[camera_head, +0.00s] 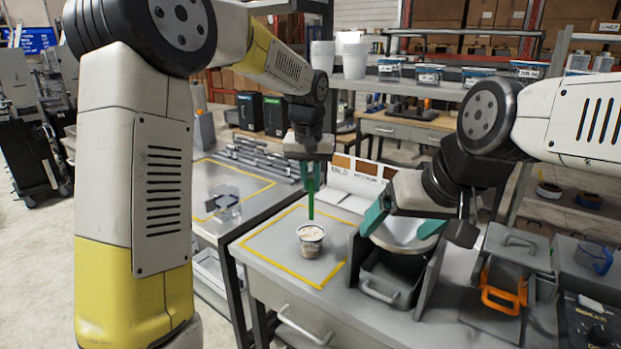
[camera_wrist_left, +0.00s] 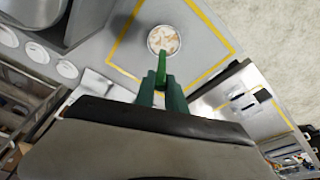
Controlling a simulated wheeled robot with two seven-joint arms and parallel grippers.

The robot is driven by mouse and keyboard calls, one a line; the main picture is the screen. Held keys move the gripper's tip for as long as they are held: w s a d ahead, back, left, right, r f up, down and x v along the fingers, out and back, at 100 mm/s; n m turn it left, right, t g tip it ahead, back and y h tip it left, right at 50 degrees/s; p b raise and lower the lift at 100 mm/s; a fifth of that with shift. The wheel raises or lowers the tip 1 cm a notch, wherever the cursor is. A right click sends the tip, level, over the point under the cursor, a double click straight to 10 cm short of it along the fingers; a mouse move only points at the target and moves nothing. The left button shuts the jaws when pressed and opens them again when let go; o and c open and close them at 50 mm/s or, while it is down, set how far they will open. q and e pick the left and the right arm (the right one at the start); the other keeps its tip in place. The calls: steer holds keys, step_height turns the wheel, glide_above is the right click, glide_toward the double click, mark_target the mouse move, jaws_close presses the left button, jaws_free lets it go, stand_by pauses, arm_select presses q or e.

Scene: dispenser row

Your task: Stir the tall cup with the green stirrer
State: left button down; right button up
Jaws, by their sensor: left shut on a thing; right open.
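A clear cup with pale, lumpy contents (camera_head: 311,243) stands upright inside the yellow outline on the grey table; it also shows in the left wrist view (camera_wrist_left: 163,40). My left gripper (camera_head: 311,180) points down above the cup, shut on the green stirrer (camera_head: 311,208). The stirrer hangs nearly upright, its lower end just above the cup's rim in the head view; it also shows in the left wrist view (camera_wrist_left: 161,70). My right gripper (camera_head: 402,222) is open, its teal fingers apart, in front of or over a pale round bowl-like part (camera_head: 408,236). Whether it touches that part is unclear.
A grey drawer-like bin with a handle (camera_head: 388,283) sits right of the cup between dark side panels. A grey unit with an orange handle (camera_head: 505,298) stands further right. A second table (camera_head: 210,180) with a clear object is at the left. The marked area around the cup is clear.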

mark_target(312, 212)
arm_select(q)
steer(key=shift+f, duration=4.8)
steer(key=shift+s+d, duration=0.1)
